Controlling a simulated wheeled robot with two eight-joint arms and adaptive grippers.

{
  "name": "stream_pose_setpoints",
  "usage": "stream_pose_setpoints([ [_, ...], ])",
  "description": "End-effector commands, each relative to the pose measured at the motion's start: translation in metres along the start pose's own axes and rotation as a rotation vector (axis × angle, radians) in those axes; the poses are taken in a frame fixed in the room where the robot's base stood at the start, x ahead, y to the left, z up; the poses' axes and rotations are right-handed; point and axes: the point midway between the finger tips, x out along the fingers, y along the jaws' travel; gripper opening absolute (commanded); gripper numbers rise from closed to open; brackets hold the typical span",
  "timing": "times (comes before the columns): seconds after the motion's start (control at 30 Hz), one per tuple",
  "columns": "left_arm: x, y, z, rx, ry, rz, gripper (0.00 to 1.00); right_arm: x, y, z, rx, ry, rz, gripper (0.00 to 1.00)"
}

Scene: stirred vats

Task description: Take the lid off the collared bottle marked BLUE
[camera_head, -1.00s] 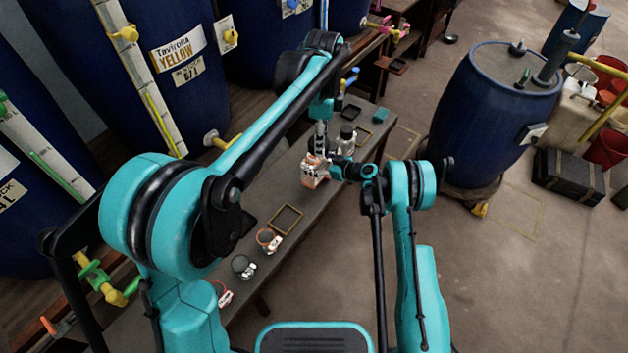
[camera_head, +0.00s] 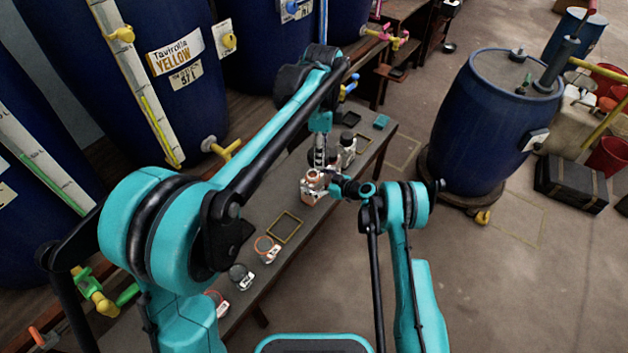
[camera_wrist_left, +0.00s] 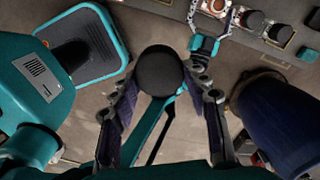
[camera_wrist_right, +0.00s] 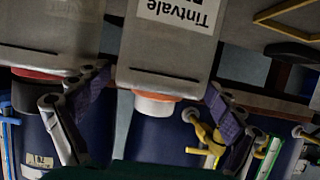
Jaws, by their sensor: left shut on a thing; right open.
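In the left wrist view my left gripper (camera_wrist_left: 163,82) is shut on a round black lid (camera_wrist_left: 160,70), held clear of any bottle. In the head view the left gripper (camera_head: 319,160) is just above a pale bottle (camera_head: 312,194) with an orange collar. In the right wrist view this bottle (camera_wrist_right: 165,60) appears upside down, labelled "Tintvale"; its colour word is cut off. Its orange collar and pale neck (camera_wrist_right: 154,104) show no lid. My right gripper (camera_wrist_right: 155,95) is open, with a finger on either side of the neck.
A second bottle (camera_wrist_right: 45,40) with a red collar and black lid stands beside it. Dark-lidded bottles (camera_head: 347,142) stand farther along the bench (camera_head: 255,285). A blue drum (camera_head: 490,130) stands right.

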Motion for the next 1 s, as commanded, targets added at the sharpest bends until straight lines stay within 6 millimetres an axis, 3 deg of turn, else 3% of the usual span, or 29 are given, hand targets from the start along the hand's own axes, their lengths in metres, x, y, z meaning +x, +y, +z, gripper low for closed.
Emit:
stream_pose_setpoints([
  [0.17, -0.002, 0.0, 0.0, 0.0, 0.0, 0.0, 0.11, -0.005, 0.0, -0.001, 0.0, 0.0, 0.001, 0.94],
  [0.27, -0.007, 0.0, 0.0, 0.0, 0.0, 0.0, 0.11, -0.018, 0.001, -0.001, 0.0, 0.0, 0.002, 0.94],
  [0.7, -0.033, 0.0, 0.0, 0.0, 0.0, 0.0, 0.11, -0.106, 0.001, -0.001, 0.001, 0.001, 0.002, 0.94],
  [1.0, -0.035, 0.0, 0.0, 0.0, 0.0, 0.0, 0.11, -0.121, 0.001, -0.001, 0.002, 0.0, 0.0, 0.94],
])
